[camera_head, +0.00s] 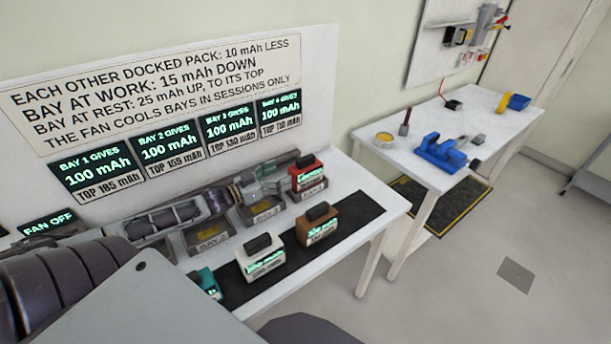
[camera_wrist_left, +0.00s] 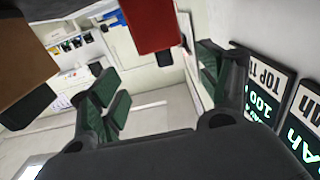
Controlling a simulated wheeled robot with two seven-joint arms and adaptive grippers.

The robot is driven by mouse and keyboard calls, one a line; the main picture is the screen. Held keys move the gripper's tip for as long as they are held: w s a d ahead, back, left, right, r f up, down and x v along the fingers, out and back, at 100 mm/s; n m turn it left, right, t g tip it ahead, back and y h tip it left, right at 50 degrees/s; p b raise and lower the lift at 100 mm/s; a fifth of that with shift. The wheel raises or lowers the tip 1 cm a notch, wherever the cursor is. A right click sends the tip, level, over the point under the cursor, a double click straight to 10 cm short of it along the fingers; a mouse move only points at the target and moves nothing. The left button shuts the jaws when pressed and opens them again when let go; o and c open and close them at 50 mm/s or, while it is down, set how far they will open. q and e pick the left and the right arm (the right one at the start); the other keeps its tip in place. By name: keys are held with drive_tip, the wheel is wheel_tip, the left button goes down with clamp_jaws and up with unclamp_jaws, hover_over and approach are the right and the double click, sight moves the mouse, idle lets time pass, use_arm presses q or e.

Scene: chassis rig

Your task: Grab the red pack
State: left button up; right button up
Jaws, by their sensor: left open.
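The red pack (camera_head: 307,178) with a dark handle on top sits in the rightmost bay on the white bench. My left gripper (camera_head: 284,172) is open, just left of the red pack and close to it, above the row of bays. In the left wrist view the red pack (camera_wrist_left: 152,24) shows at the top, between the lines of the two open fingers (camera_wrist_left: 160,78). Nothing is between the fingers. Whether a finger touches the pack cannot be told. My right gripper is not in view.
A brown pack (camera_head: 317,232), a white pack (camera_head: 262,262) and a teal pack (camera_head: 207,283) stand on the black mat (camera_head: 362,208) in front of the bays. The sign wall (camera_head: 315,75) rises behind my arm. A second table (camera_head: 411,150) holds a blue vise (camera_head: 440,153).

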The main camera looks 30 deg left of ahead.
sight(298, 166)
use_arm(q)
drive_tip(key=shift+x, duration=1.45)
drive_tip(key=shift+b+x, duration=0.35)
drive_tip(key=shift+x, duration=0.85)
drive_tip(key=shift+w+d, duration=0.15)
drive_tip(key=shift+w, duration=0.25)
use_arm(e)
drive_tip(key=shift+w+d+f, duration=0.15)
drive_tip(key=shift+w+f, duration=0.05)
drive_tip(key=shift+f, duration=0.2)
use_arm(q)
drive_tip(key=shift+w, duration=0.1)
